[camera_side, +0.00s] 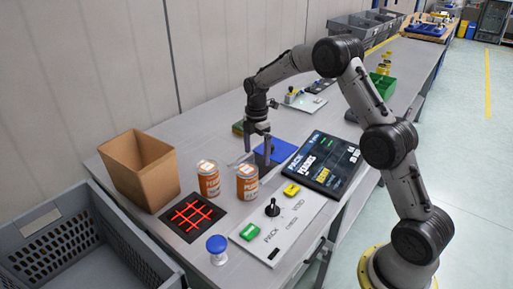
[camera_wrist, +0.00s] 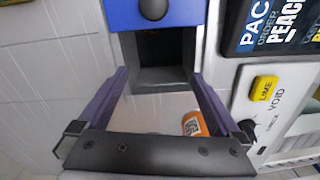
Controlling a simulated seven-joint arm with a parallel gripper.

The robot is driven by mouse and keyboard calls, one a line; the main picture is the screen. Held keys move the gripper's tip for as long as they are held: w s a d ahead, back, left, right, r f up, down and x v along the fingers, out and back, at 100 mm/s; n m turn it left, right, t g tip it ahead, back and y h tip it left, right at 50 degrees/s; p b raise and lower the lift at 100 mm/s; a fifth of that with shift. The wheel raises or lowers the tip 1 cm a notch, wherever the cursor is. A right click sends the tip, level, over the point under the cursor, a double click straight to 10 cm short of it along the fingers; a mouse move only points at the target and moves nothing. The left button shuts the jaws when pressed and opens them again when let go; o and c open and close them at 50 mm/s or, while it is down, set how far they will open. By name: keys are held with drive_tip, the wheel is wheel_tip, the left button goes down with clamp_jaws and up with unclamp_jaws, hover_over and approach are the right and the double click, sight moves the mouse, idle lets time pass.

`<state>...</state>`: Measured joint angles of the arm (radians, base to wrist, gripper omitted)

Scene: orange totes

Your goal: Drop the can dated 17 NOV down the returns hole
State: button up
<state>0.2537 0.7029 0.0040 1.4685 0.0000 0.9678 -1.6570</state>
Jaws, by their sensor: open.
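Two orange-and-white cans stand upright on the bench in the side view, a left can (camera_side: 209,181) and a right can (camera_side: 247,184). I cannot read a date on either. One can (camera_wrist: 193,124) shows in part in the wrist view, beside the right finger near the gripper body. My gripper (camera_side: 258,152) is open and points down behind the right can, with nothing between its fingers (camera_wrist: 160,77). A square hole with grey inner walls (camera_wrist: 162,78) lies below the fingertips. A blue panel with a black knob (camera_wrist: 180,14) lies along its edge; it also shows in the side view (camera_side: 287,152).
A cardboard box (camera_side: 140,170), a dark mat with a red grid (camera_side: 192,217) and a blue button (camera_side: 216,247) are near the cans. A grey crate (camera_side: 75,240) is at front left.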

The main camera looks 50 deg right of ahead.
wheel_tip(320, 180, up, 14)
idle(0.5)
idle(0.6)
